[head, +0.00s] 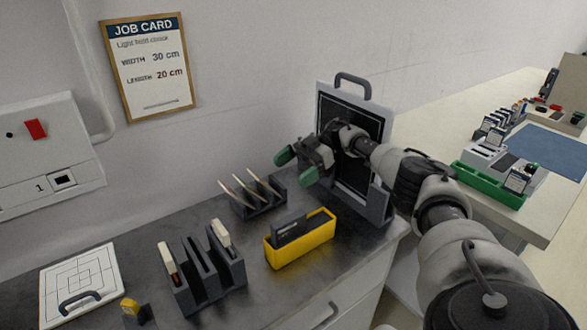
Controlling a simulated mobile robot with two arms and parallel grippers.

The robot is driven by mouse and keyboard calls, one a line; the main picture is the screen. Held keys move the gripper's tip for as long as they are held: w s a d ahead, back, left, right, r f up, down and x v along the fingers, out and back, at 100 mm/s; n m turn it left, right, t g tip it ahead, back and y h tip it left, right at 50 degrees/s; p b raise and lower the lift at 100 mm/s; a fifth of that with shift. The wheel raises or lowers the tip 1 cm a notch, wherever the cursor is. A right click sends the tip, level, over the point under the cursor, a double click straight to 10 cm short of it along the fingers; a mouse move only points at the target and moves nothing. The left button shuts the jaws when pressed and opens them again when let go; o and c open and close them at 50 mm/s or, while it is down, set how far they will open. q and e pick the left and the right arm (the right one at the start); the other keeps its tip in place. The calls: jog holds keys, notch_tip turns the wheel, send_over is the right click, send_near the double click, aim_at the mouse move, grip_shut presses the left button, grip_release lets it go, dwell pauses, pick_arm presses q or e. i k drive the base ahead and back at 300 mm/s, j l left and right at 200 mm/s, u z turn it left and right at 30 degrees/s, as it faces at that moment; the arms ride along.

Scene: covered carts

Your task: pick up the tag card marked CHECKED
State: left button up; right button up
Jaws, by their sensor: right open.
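No card marked CHECKED can be made out. Small cards with dark headers (494,133) stand in a row on the light table at the right, too small to read. My right gripper (297,166) has green fingertips, is open and empty, and is above the dark counter (220,204), in front of the upright black panel (356,130). It is well left of the cards. My left gripper is not in view.
On the counter are a yellow holder (301,240), a dark slotted rack (209,276), a smaller rack with thin sticks (258,199) and a white gridded board (82,283). A job card (148,68) hangs on the wall. A blue mat (551,150) lies on the right table.

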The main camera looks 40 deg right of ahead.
aim_at(247, 186)
jog(key=k+j, duration=0.1)
jog(key=k, duration=1)
